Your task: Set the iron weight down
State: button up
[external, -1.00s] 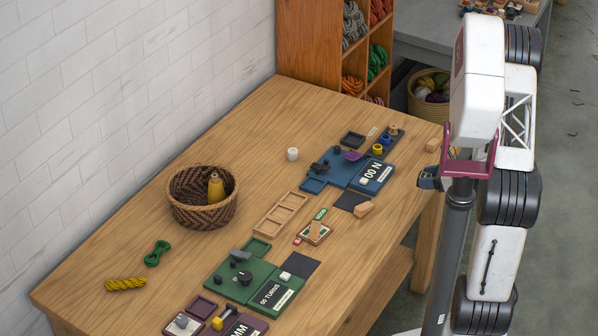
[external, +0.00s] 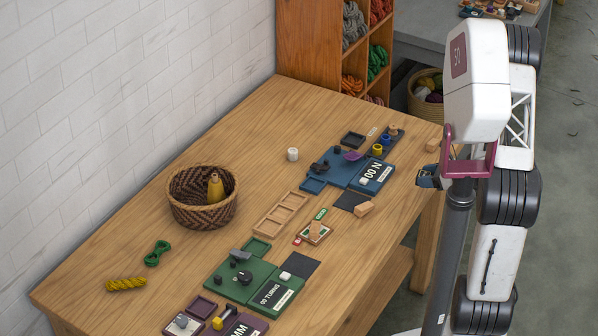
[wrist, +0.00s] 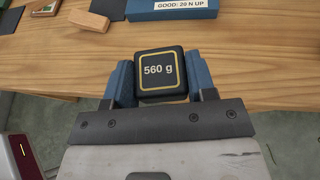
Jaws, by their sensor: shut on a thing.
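The iron weight (wrist: 160,84) is a dark square block with a yellow outline and "560 g" on its top face. It sits between the two blue fingers of my gripper (wrist: 160,74) in the wrist view, and the gripper is shut on it. In the external view my gripper (external: 428,178) is at the right edge of the wooden table (external: 140,205), and the weight cannot be made out clearly there. I cannot tell how high the weight is above the table.
Near my gripper are a small wooden block (external: 432,145), a blue station (external: 345,170) and a dark square pad (external: 353,202). A green station (external: 240,282), a wooden tray (external: 281,214) and a wicker basket (external: 203,213) stand farther off.

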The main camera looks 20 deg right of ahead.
jog(key=shift+n+g+y, duration=0.4)
jog(key=shift+n+g, duration=0.3)
jog(key=w, duration=0.4)
jog(key=w+a, duration=0.1)
jog(key=w, duration=0.4)
jog(key=w+a, duration=0.1)
jog(key=w, duration=0.3)
jog(key=shift+w+a+r, duration=0.15)
jog(key=shift+w+a, duration=0.05)
jog(key=shift+n+g+y, duration=0.4)
jog(key=shift+n+g, duration=0.2)
jog(key=w+a, duration=0.1)
jog(key=w, duration=0.3)
jog(key=w+a, duration=0.2)
jog(key=w, duration=0.2)
jog(key=w+a, duration=0.2)
jog(key=w, duration=0.2)
jog(key=shift+w+a, duration=0.15)
jog(key=shift+w, duration=0.1)
send_over(361, 125)
jog(key=shift+s+a+f, duration=0.1)
jog(key=shift+f, duration=0.6)
jog(key=shift+f, duration=0.15)
jog(key=shift+f, duration=1.6)
jog(key=shift+f, duration=0.15)
